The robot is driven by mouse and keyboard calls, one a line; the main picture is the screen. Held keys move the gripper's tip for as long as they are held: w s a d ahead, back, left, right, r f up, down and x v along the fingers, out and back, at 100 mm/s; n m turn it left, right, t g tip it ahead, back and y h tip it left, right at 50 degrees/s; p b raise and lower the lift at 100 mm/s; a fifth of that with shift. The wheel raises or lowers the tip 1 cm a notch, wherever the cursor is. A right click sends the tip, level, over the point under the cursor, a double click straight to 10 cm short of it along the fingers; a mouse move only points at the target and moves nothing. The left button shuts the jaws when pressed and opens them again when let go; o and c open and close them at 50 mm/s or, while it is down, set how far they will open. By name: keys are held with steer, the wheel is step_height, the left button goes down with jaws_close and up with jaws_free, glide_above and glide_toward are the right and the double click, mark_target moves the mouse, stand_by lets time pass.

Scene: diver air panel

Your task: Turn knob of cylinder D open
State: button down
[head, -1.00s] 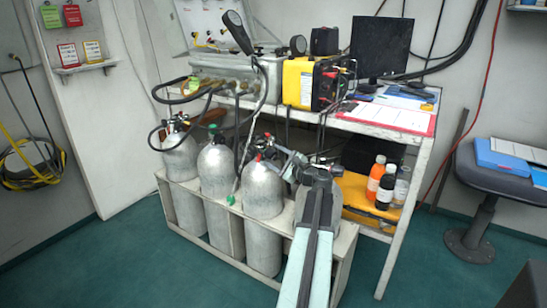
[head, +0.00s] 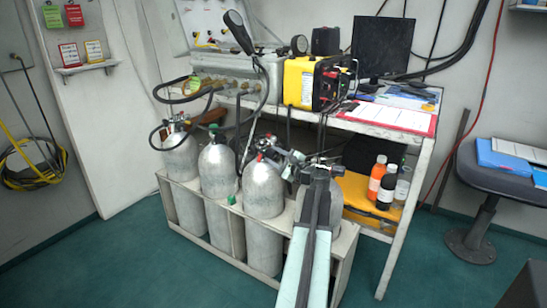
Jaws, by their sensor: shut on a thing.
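Several grey cylinders stand in a row in a white rack. The rightmost, which I take as cylinder D (head: 336,206), is mostly hidden behind my arm; no letter is readable. My gripper (head: 318,160) is at the top of this cylinder, at its valve, and is shut on the knob there. The knob itself is hidden by the gripper, so its turn position cannot be seen. The cylinder to its left (head: 263,190) has a red piece at its valve and a hose fitting close to my gripper.
The white rack (head: 345,250) encloses the cylinder bases. A bench (head: 390,132) with a yellow unit (head: 298,82) and a monitor (head: 381,46) stands behind. Bottles (head: 376,178) stand right of my arm. Black hoses hang over the left cylinders. The green floor in front is clear.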

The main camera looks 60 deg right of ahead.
steer(key=n, duration=0.6)
steer(key=shift+n+b, duration=0.35)
steer(key=shift+n, duration=0.05)
steer(key=n, duration=0.6)
steer(key=shift+n+t+y, duration=0.4)
steer(key=shift+d+n, duration=0.1)
steer(key=shift+n, duration=0.2)
steer(key=c, duration=0.9)
jaws_free()
steer(key=shift+r, duration=0.1)
